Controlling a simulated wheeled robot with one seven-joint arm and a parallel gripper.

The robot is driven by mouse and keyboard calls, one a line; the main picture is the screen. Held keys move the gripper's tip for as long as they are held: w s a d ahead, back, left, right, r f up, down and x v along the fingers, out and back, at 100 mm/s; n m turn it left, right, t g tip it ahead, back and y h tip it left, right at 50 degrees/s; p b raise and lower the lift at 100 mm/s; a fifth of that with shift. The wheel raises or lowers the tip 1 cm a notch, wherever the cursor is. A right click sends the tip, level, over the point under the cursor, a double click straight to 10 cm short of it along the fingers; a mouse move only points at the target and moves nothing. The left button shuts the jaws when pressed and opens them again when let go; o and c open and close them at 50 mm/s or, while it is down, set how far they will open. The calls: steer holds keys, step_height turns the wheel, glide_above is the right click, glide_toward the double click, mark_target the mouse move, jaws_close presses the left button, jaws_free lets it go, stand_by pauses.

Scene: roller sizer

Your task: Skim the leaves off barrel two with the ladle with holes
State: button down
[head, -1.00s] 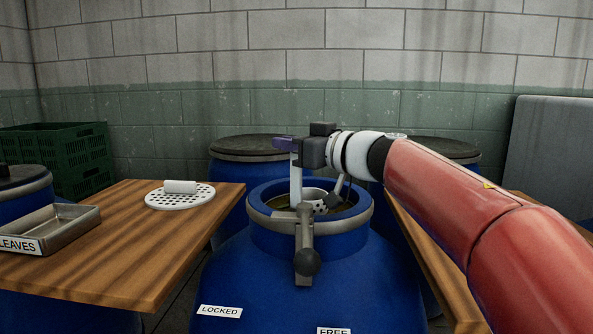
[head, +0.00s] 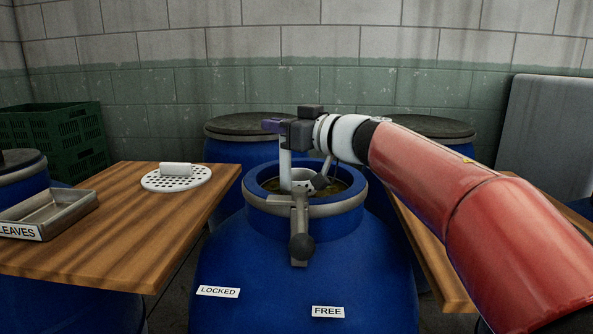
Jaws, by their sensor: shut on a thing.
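The open blue barrel (head: 340,262) stands in the middle, with a grey clamp ring, a lever (head: 300,225) hanging at its front, and yellowish liquid inside. My gripper (head: 276,127) is above the barrel mouth, shut on the upright white handle of the ladle (head: 285,170). The ladle's pale bowl with holes (head: 303,185) is down inside the mouth, partly hidden by the rim and lever. I cannot make out single leaves or whether the bowl touches the liquid. The metal tray (head: 50,212) labelled LEAVES sits on the left table.
A white perforated disc with a grip (head: 177,178) lies on the wooden table (head: 130,240) at left. Another table (head: 420,245) flanks the barrel at right. Lidded barrels (head: 245,135) stand behind. Green crates (head: 60,140) are at far left. The barrel carries LOCKED (head: 218,291) and FREE (head: 328,312) labels.

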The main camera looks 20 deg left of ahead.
steer(key=shift+p+v, duration=0.3)
steer(key=shift+v, duration=1.65)
steer(key=shift+a+r, duration=0.1)
steer(key=shift+a, duration=0.05)
steer(key=shift+p+x, duration=0.95)
steer(key=shift+x, duration=1.2)
steer(key=shift+v, duration=2.25)
step_height(320, 180, up, 9)
